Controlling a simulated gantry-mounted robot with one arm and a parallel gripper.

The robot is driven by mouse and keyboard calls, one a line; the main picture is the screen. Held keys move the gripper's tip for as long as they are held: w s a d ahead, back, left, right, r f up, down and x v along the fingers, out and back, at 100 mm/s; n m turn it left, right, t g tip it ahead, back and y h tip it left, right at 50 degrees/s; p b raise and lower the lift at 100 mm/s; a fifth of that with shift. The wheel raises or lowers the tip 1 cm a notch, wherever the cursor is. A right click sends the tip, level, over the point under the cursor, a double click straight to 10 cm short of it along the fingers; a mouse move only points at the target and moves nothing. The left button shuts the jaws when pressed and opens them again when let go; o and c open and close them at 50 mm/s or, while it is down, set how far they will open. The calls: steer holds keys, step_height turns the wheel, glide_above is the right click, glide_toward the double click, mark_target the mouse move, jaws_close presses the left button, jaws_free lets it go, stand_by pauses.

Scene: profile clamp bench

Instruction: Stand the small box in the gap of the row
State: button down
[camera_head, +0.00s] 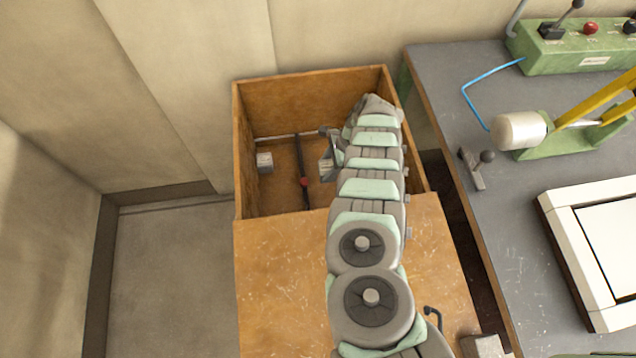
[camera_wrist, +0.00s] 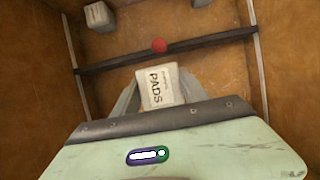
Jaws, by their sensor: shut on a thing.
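My gripper (camera_wrist: 158,96) is shut on a small pale box (camera_wrist: 155,86) with "PADS" printed on its face. The held box sits between the two grey fingers. In the head view my gripper (camera_head: 333,160) is inside the wooden crate (camera_head: 243,150), with the pale held box (camera_head: 324,169) showing at its left side. Beyond the dark crossbar in the wrist view, another small pale box (camera_wrist: 98,15) stands at upper left, and part of a grey block (camera_wrist: 201,3) is cut off at the top edge. Bare wood lies between these two. One small box (camera_head: 264,162) shows near the crate's left wall.
A dark bar (camera_wrist: 110,62) with a red knob (camera_wrist: 158,45) spans the crate between pale side rails (camera_wrist: 255,50). The knob (camera_head: 304,182) also shows in the head view. Crate walls surround my gripper. A grey bench (camera_head: 440,90) with a toggle clamp stands at right.

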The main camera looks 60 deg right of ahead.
step_height(320, 180, down, 2)
steer(key=shift+w+f+b, duration=0.1)
steer(key=shift+f+b, duration=0.1)
steer(key=shift+b, duration=0.3)
steer(key=w+a+b, duration=0.2)
steer(key=w+a, duration=1)
steer(key=w, duration=0.4)
steer(key=b, duration=0.3)
glide_toward(265, 201)
steer(key=shift+w+a+r, duration=0.15)
steer(key=shift+w+a, duration=0.25)
step_height(265, 201, down, 4)
steer(key=b, duration=0.3)
steer(key=shift+a, duration=0.1)
steer(key=shift+w+r, duration=0.15)
steer(key=shift+w, duration=0.05)
steer(key=shift+f, duration=0.25)
steer(key=c, duration=0.6)
jaws_free()
steer(key=shift+r, duration=0.1)
